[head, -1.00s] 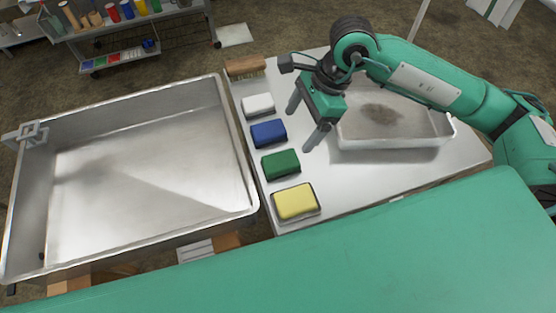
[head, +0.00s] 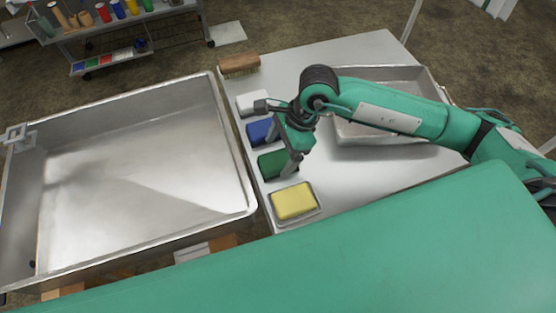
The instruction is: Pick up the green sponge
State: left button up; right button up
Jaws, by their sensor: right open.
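The green sponge (head: 271,164) lies on the metal table between a blue sponge (head: 258,132) and a yellow sponge (head: 294,201). My right gripper (head: 279,156) is open and empty, over the blue and green sponges. One finger shows in front of the blue sponge and the other hides the right edge of the green one. Whether a finger touches the green sponge cannot be told. My left gripper is not in view.
A white sponge (head: 250,103) and a wooden brush (head: 239,65) lie farther back in the row. A large empty metal pan (head: 140,180) stands to the left. A shallow tub (head: 385,133) sits on the table (head: 350,175) behind my right arm.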

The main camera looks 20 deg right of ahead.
aim_at(273, 161)
jog(key=p+x, duration=0.1)
jog(key=x, duration=0.2)
jog(key=shift+w+a+f, duration=0.1)
jog(key=shift+a+f, duration=0.1)
jog(key=shift+f, duration=0.1)
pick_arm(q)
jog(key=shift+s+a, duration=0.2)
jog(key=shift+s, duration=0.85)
pick_arm(e)
jog(key=shift+a+f, duration=0.1)
jog(key=shift+f, duration=0.3)
jog(key=shift+c, duration=0.2)
jog(key=c, duration=1)
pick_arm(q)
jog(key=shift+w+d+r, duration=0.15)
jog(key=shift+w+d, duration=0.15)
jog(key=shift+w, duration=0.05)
pick_arm(e)
jog(key=shift+c, duration=0.2)
jog(key=shift+r, duration=0.15)
